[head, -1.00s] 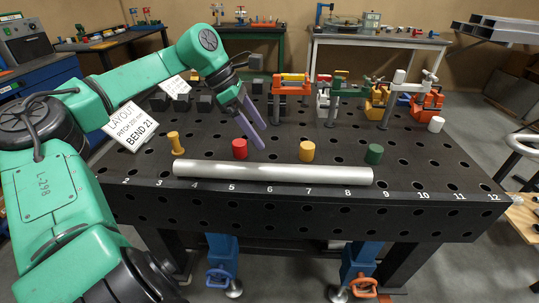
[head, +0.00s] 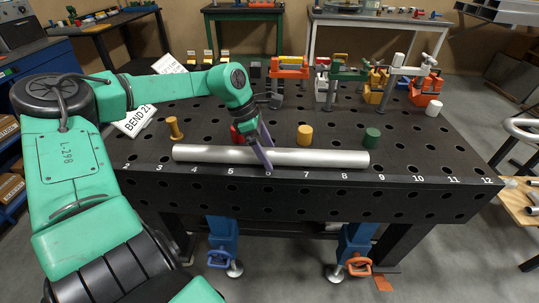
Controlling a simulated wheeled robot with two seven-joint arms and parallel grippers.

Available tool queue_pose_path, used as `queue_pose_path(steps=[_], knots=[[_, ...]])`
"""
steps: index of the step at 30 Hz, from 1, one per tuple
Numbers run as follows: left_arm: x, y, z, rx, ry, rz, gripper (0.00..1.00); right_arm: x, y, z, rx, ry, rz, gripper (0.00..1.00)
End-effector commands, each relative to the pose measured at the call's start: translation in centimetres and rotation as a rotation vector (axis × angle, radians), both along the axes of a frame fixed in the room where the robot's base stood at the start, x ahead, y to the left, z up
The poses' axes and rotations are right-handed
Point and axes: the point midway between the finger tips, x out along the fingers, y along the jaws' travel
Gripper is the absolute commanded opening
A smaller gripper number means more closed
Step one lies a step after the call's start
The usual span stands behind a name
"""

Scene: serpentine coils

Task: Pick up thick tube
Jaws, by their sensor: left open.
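The thick tube (head: 325,158) is a long silver cylinder lying level along the front edge of the black perforated table (head: 425,160), from about number 3 to number 8. My left gripper (head: 263,155) is open, with its purple fingers pointing down at the tube's middle, near number 6. One finger crosses in front of the tube. Whether the other is behind it, and whether either touches it, I cannot tell. My right gripper is not in view.
Clamps (head: 290,68) line the back.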

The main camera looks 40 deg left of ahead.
Motion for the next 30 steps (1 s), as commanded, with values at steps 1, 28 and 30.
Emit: queue_pose_path(steps=[1,28,30], knots=[[0.0,0.0,0.0,0.000,0.000,0.000,0.95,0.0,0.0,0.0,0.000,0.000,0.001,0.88],[0.2,0.0,2.3,-0.001,-0.007,0.002,0.00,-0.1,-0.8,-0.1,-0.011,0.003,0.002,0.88],[0.2,0.0,3.6,-0.001,-0.008,0.001,0.00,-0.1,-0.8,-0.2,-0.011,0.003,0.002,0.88]])
